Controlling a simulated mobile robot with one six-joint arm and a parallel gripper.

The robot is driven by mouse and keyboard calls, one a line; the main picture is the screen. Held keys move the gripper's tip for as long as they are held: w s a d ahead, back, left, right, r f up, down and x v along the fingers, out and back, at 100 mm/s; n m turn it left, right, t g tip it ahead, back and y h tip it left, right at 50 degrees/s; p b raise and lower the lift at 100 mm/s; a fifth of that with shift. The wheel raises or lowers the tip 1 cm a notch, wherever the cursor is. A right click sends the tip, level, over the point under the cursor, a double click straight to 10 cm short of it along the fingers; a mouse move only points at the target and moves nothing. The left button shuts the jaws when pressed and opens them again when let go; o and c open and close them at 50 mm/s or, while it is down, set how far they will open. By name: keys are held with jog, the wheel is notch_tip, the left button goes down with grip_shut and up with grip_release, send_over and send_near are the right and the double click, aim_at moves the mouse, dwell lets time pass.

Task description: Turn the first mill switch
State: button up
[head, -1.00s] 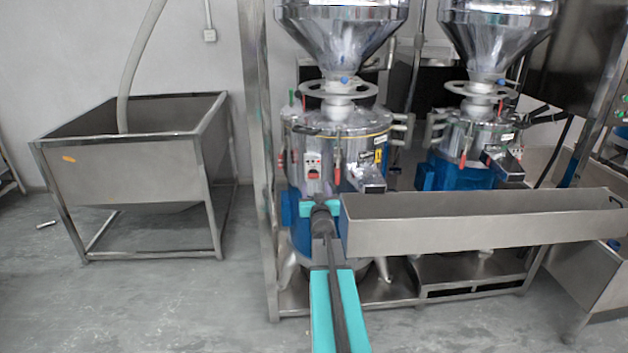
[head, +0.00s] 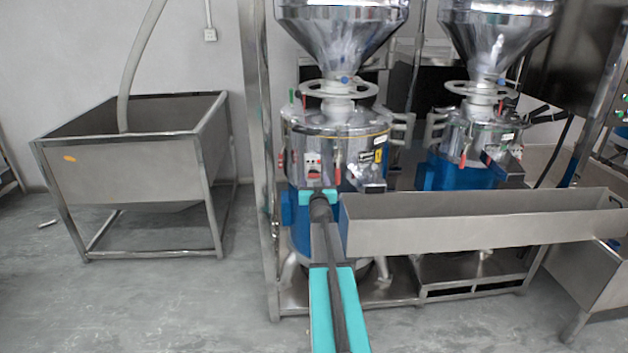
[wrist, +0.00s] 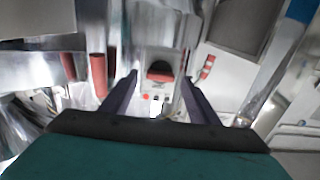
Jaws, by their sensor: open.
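The first mill (head: 340,145) is the left, nearer steel mill with a blue lower body. Its switch (head: 313,163), a small pale box with a dark and red knob, is on the front of the steel drum. My gripper (head: 317,188) is just below the switch in the head view, at the mill's front. In the wrist view the red knob (wrist: 160,70) on its pale plate shows between the two dark fingers of my open gripper (wrist: 159,78). No contact is clear; the remaining gap is hard to judge.
A long steel trough (head: 480,225) is close on the right of my arm. A steel frame post (head: 262,150) stands left of the mill. A second mill (head: 475,150) is at the right. A steel tank (head: 130,170) stands at the far left, with open floor before it.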

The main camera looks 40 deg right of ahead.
jog(key=shift+c, duration=0.5)
jog(key=c, duration=1)
jog(key=shift+o, duration=0.3)
jog(key=shift+w+a+f+n+b, duration=0.1)
jog(key=shift+f+n+b, duration=0.05)
jog(key=shift+n+b, duration=1.35)
jog(key=n+b, duration=0.2)
jog(key=n, duration=0.3)
jog(key=shift+n, duration=0.3)
jog(key=n+b, duration=0.2)
jog(key=n, duration=0.2)
jog(key=shift+w+a+f+n, duration=0.1)
jog(key=shift+n, duration=0.2)
jog(key=n+b, duration=0.1)
jog(key=n, duration=0.3)
jog(key=shift+n, duration=0.4)
